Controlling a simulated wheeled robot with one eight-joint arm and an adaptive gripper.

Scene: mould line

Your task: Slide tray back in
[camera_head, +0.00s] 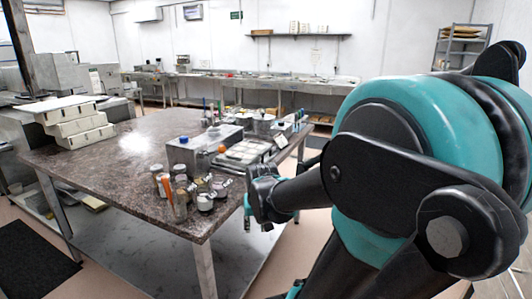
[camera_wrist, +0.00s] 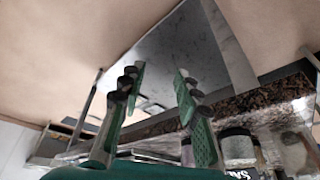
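A pale shallow tray (camera_head: 243,152) with compartments lies on the dark stone-topped table, beside a grey metal box (camera_head: 205,148). A stepped stack of pale drawer-like boxes (camera_head: 75,122) stands at the table's far left. I cannot tell which of these holds the task's tray, and no tray is clearly pulled out. My gripper (camera_head: 257,222) hangs beside the table's right edge, pointing down, apart from the tray. In the wrist view my gripper (camera_wrist: 158,76) shows two green fingers spread apart with nothing between them.
Several jars and bottles (camera_head: 178,185) crowd the table's near corner, close to my gripper; jars (camera_wrist: 237,145) also show in the wrist view. A steel shelf (camera_head: 125,232) lies under the table. The table's left-middle top is clear. Steel counters (camera_head: 240,88) line the back wall.

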